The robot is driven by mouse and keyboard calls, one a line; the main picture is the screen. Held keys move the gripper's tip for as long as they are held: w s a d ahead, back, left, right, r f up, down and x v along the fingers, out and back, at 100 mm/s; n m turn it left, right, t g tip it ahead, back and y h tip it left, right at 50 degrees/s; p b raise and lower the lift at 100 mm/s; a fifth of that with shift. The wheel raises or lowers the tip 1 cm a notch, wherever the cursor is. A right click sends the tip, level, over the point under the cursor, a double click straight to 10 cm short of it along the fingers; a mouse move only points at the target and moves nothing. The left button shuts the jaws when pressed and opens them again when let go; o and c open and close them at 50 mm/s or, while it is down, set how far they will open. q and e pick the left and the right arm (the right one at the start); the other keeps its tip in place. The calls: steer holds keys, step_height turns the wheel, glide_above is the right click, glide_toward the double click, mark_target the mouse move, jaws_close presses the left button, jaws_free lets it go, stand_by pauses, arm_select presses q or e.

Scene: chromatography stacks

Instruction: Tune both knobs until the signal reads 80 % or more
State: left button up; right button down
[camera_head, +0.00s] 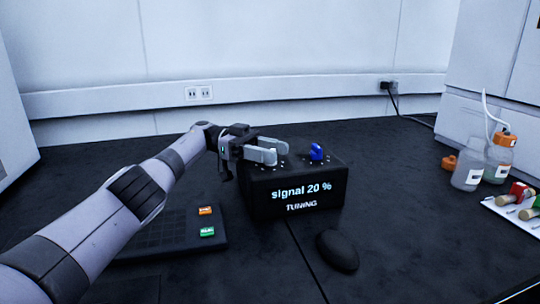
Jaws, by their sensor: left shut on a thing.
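The black tuning box (294,207) stands on the dark bench, its front display reading "signal 20 %" above the word "TUNING". A blue knob (316,152) stands upright on the right of its top, with small white marks around it and nothing touching it. My left gripper (269,151) reaches over the left part of the box top and is shut on the left knob. That knob is mostly hidden between the fingers, so its pointing direction cannot be told. My right gripper is not in view.
A dark keypad (160,236) with an orange and a green key lies left of the box. A black mouse-like object (338,251) lies in front. The bench behind the box is clear.

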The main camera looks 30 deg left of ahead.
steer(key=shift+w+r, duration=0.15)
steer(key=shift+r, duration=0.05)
arm_select(q)
steer(key=o, duration=1)
steer(key=shift+c, duration=0.2)
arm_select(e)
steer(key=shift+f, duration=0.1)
arm_select(q)
step_height(320, 180, up, 20)
steer(key=p, duration=0.7)
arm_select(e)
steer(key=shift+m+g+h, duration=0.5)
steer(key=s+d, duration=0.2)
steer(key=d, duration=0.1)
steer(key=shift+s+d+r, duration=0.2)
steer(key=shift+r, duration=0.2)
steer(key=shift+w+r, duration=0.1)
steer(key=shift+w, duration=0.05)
